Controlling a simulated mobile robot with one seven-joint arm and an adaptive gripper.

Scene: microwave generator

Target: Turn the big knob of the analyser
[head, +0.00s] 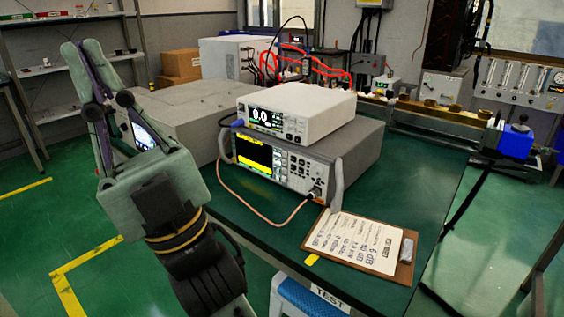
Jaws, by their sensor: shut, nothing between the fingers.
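A grey bench instrument (352,160), which looks like the analyser, stands on the green table with a dark and yellow screen, small buttons and side handles. A small round part (317,182) sits at the right of its front; I cannot tell whether it is the big knob. A copper-coloured cable (262,215) runs across its front to a connector at the lower right. My gripper (81,46) is shut and empty at the left, pointing up, well apart from the analyser.
A white meter (325,105) reading about 0.0 sits on the analyser. A larger grey box (190,110) with a screen stands behind my gripper, partly hidden. A clipboard (352,243) lies at the table's front right. A blue stool (300,298) stands below the front edge.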

